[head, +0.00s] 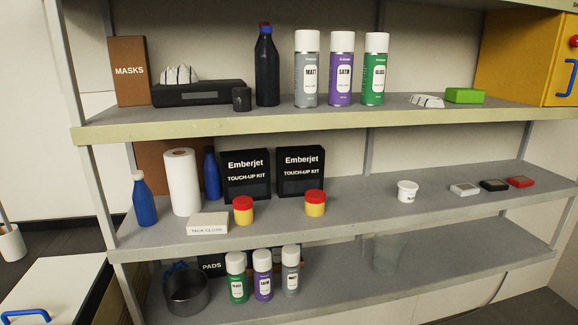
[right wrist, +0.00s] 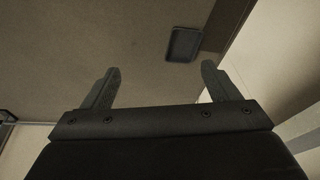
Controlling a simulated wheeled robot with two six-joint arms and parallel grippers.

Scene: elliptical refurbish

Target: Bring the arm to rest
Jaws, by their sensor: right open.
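My right gripper (right wrist: 160,85) shows in the right wrist view with its two dark fingers spread wide apart. Nothing is between the fingers. Beyond them is a brown-grey surface with a small dark tray-like item (right wrist: 184,44) on it, apart from the fingers. Neither gripper and no arm shows in the head view. My left gripper is in neither view.
A grey shelf unit (head: 340,117) fills the head view. Spray cans (head: 341,70) stand on its upper shelf, touch-up kit boxes (head: 247,176) on the middle one, and a dark round pot (head: 187,294) on the lower one. A yellow cabinet (head: 515,55) is at the right.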

